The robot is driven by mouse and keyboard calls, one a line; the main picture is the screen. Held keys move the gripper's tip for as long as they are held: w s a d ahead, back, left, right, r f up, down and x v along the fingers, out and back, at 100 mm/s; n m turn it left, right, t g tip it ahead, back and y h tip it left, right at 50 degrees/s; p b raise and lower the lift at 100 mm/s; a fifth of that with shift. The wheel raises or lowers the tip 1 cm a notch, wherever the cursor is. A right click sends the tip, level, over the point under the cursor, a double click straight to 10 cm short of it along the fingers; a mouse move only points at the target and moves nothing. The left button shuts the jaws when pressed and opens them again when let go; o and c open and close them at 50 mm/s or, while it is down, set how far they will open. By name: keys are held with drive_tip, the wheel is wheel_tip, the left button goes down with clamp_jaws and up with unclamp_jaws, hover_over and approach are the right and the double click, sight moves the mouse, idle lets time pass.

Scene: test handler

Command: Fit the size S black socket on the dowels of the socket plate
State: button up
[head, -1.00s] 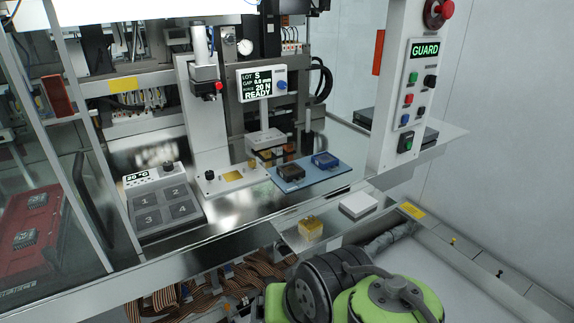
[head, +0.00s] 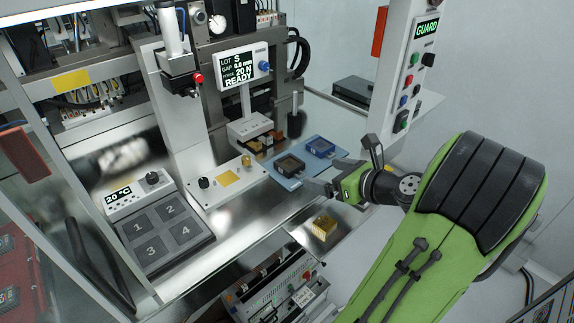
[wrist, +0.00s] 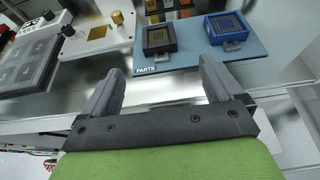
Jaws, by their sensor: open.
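A black socket (head: 289,165) sits on the blue parts mat (head: 282,183), beside a blue socket (head: 319,147). In the wrist view the black socket (wrist: 159,40) is left of the blue socket (wrist: 226,28), above the printed word PARTS. I cannot read a size on either. My gripper (head: 326,178) is open and empty at the mat's front right side. In the wrist view its two fingers (wrist: 160,84) point toward the mat, short of both sockets. A white plate (head: 208,193) with a yellow square lies left of the mat; I cannot make out dowels on it.
A display (head: 240,75) reads LOT S, GAP 0.0 mm, 20 N, READY. The press column (head: 178,120) stands behind the white plate. A numbered pad (head: 160,235) is at left. The guard post (head: 405,80) rises at right.

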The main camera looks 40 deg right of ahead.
sight(290, 164)
drive_tip(key=x, duration=1.1)
drive_tip(key=shift+w+b, duration=0.2)
drive_tip(key=shift+b, duration=0.2)
drive_tip(key=shift+s+r, duration=0.1)
drive_tip(key=shift+s, duration=0.05)
drive_tip(key=shift+c, duration=0.2)
drive_tip(key=shift+a, duration=0.1)
drive_tip(key=shift+c, duration=1.1)
drive_tip(key=c, duration=0.9)
drive_tip(key=shift+o, duration=0.2)
wheel_tip(290, 164, up, 10)
drive_tip(key=p, duration=0.3)
